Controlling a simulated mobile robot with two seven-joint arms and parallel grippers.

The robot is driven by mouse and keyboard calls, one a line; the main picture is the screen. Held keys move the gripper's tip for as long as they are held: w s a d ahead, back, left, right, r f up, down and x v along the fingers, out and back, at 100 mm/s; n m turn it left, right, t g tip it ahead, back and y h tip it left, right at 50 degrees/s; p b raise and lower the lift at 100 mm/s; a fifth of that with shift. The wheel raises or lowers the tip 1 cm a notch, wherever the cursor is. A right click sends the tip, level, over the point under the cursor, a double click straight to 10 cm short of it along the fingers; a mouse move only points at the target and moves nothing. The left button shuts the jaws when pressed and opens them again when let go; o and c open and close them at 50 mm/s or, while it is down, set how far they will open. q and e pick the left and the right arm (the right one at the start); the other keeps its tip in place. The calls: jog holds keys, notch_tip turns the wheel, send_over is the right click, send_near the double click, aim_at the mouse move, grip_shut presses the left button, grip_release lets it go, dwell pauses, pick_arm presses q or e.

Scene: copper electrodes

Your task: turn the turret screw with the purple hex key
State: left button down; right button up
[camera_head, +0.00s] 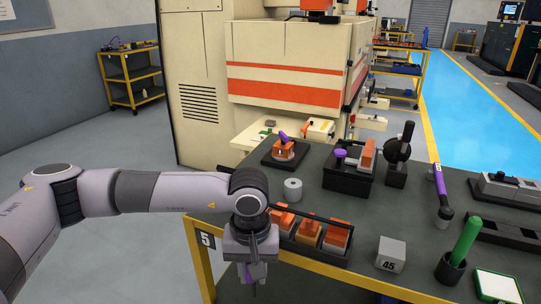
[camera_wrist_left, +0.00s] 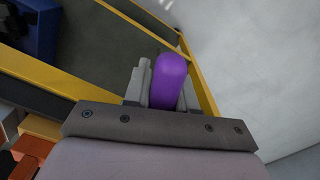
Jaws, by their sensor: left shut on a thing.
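My left gripper (camera_head: 251,277) hangs pointing down at the table's front left edge, below the crate of electrodes. It is shut on a purple handle, seen between the fingers in the left wrist view (camera_wrist_left: 170,82); I take this to be the purple hex key. The rest of the key is hidden. On the table, an orange block on a dark base (camera_head: 283,149) has a purple piece (camera_head: 283,135) on top. A black fixture (camera_head: 347,182) carries a purple knob (camera_head: 341,153) and a copper-coloured block. I cannot make out the turret screw. My right gripper is not in view.
A black crate (camera_head: 318,254) holds several copper-coloured electrodes near the front edge. The table's middle is mostly clear.

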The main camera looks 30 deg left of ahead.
pick_arm(q)
jog(key=s+d+f+m, duration=0.1)
jog(key=s+f+m, duration=0.2)
jog(key=f, duration=0.8)
jog(key=shift+s+d+m, duration=0.15)
jog(key=shift+d+m, duration=0.1)
jog(key=shift+m, duration=0.95)
